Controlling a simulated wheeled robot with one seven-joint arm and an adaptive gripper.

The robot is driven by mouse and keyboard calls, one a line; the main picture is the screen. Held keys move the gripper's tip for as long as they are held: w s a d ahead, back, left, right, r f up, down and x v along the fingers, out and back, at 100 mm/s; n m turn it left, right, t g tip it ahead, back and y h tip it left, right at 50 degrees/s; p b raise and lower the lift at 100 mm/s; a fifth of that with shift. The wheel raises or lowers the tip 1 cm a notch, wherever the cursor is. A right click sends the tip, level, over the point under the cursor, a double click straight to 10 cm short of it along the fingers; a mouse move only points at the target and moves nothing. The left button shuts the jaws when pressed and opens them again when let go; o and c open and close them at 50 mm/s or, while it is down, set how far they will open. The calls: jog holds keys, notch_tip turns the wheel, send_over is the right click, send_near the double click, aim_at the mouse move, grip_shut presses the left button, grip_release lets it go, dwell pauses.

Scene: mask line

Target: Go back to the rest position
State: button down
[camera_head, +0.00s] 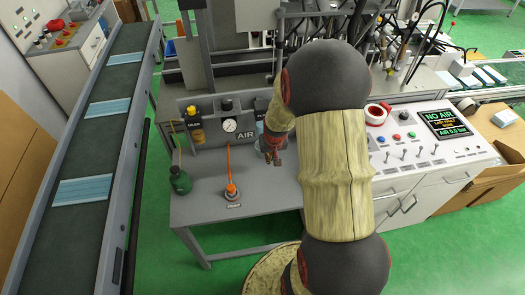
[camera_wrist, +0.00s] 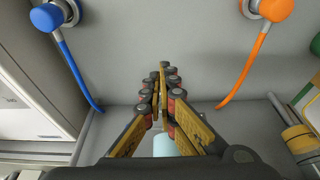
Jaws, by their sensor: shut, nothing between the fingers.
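My gripper (camera_head: 275,158) hangs over the right part of a grey workbench (camera_head: 215,208), in front of its back panel; part of it is hidden behind my arm. In the wrist view my gripper (camera_wrist: 164,72) has its yellow-and-black fingers brought together at the tips, with nothing between them. A pale blue object (camera_wrist: 165,146) shows between the finger bases, lower down; I cannot tell what it is. My arm fills the middle of the head view.
A gauge (camera_head: 230,125) is on the panel. A conveyor (camera_head: 115,93) with blue masks runs at left. A white console (camera_head: 432,140) with a "NO AIR" screen stands at right.

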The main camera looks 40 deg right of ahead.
jog(key=shift+r, duration=0.1)
jog(key=s+a+r+g+y, duration=0.2)
jog(key=s+a+r, duration=0.1)
jog(key=s+a, duration=0.35)
jog(key=s+a+r+n+t, duration=0.1)
jog(key=s+a+r+n, duration=0.1)
jog(key=a+r, duration=0.5)
jog(key=s+a+r+n+t, duration=0.2)
jog(key=a+r, duration=0.5)
jog(key=r, duration=0.4)
jog(key=s+a+r+n+t, duration=0.1)
jog(key=s+a+r+n, duration=0.1)
jog(key=s+a+r, duration=0.2)
jog(key=a+r, duration=0.3)
jog(key=r, duration=0.2)
jog(key=shift+s+t, duration=0.25)
jog(key=shift+t, duration=0.05)
